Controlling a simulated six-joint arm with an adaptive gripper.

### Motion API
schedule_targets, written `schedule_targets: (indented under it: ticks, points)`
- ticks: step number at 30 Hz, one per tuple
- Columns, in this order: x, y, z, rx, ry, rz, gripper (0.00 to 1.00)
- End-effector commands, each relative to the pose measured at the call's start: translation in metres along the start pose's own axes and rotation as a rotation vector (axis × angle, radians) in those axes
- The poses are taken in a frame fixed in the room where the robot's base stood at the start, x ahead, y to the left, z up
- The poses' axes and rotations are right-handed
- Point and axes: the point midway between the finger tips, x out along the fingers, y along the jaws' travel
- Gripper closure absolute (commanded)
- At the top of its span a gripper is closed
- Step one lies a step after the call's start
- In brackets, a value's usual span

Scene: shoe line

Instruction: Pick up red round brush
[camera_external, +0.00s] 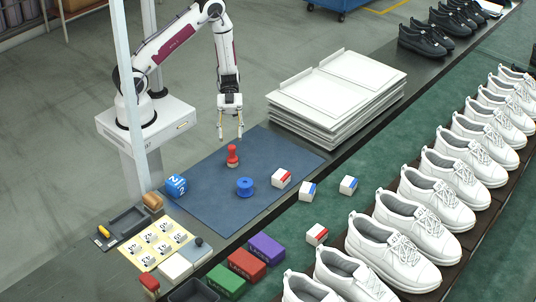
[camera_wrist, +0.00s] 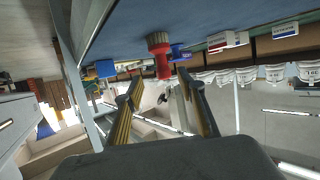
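The red round brush (camera_external: 232,156) stands upright on the blue mat (camera_external: 217,204). My gripper (camera_external: 230,137) points down just above and beside it, with its two fingers apart and nothing between them. In the wrist view the brush (camera_wrist: 160,52) shows beyond the fingertips, near the line between them, and my gripper (camera_wrist: 163,84) is open. I cannot tell the exact height of the fingertips over the brush.
On the mat, a blue round piece (camera_external: 245,187) and a red-and-white box (camera_external: 281,178) stand near the brush. White stacked trays (camera_external: 338,86) rise behind right. The mat's rear is clear.

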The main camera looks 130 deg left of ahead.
Motion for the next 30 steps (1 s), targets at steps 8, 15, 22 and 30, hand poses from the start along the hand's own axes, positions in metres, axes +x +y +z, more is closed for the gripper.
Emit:
schedule_targets:
  ticks: [8,15,22,30]
  points:
    - [0.0,0.0,0.0,0.0,-0.001,0.0,0.61]
    - [0.012,0.0,0.0,-0.001,0.0,0.001,0.61]
    - [0.025,-0.001,0.0,0.0,-0.002,0.0,0.61]
    - [0.026,-0.001,0.0,0.0,-0.002,-0.001,0.61]
